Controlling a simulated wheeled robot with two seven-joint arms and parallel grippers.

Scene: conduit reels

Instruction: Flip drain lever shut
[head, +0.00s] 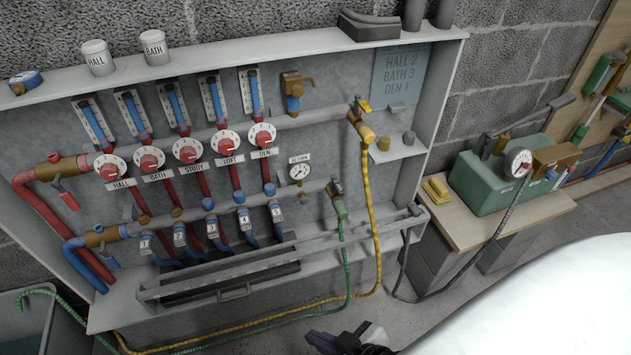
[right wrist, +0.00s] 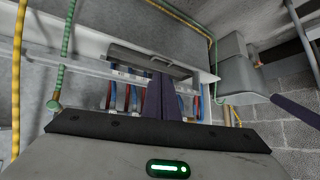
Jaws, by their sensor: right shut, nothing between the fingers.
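Two hose valves sit at the right of the manifold in the head view. The lower one (head: 336,192) has a dark lever and a green hose. No readable label marks either as the drain, and the small lever's exact angle is hard to tell. My right gripper (head: 352,341) is at the bottom edge of the head view, below and well apart from both valves. In the right wrist view its fingers (right wrist: 161,96) are together and empty. My left gripper is not in view.
The grey cabinet (head: 448,34) holds red dials and flow tubes. A grey rail (head: 290,248) runs along its front. Yellow (head: 376,235) and green (head: 346,260) hoses hang across the lower front. A green pump box (head: 490,186) stands on a bench at right. A white surface fills the lower right.

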